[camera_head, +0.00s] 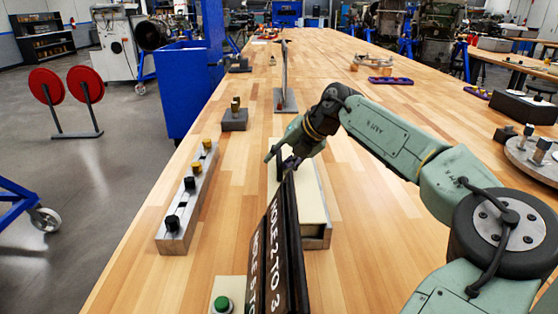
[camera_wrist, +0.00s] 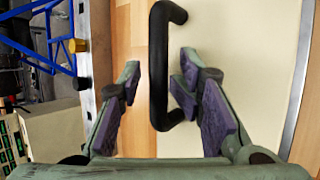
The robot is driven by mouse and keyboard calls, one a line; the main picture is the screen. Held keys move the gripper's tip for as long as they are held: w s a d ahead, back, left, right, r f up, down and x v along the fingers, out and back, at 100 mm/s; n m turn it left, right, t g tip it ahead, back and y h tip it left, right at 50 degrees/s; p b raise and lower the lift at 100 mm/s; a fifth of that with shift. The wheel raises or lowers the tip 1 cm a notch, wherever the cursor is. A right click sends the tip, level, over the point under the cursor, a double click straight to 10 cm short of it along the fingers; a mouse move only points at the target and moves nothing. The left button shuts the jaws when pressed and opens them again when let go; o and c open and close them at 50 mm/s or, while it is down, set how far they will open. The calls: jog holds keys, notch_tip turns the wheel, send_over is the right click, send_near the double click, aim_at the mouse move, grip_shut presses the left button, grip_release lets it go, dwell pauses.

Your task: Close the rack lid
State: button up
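The rack (camera_head: 318,236) is a low grey-sided box on the bench in the head view, with a cream panel (camera_head: 310,195) on it. I cannot tell for certain which part is the lid. My gripper (camera_head: 284,163) is at the far end of the rack, beside upright dark boards with white lettering (camera_head: 280,245). My gripper's fingers (camera_wrist: 165,95) are open, one on each side of the handle bar, with gaps visible. The boards partly hide the rack.
A metal block with several knobs (camera_head: 188,200) lies left of the rack. A green button box (camera_head: 223,300) is at the front.

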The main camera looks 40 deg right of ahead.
jog(key=v, duration=0.7)
jog(key=shift+s+r, duration=0.1)
jog(key=shift+r, duration=0.1)
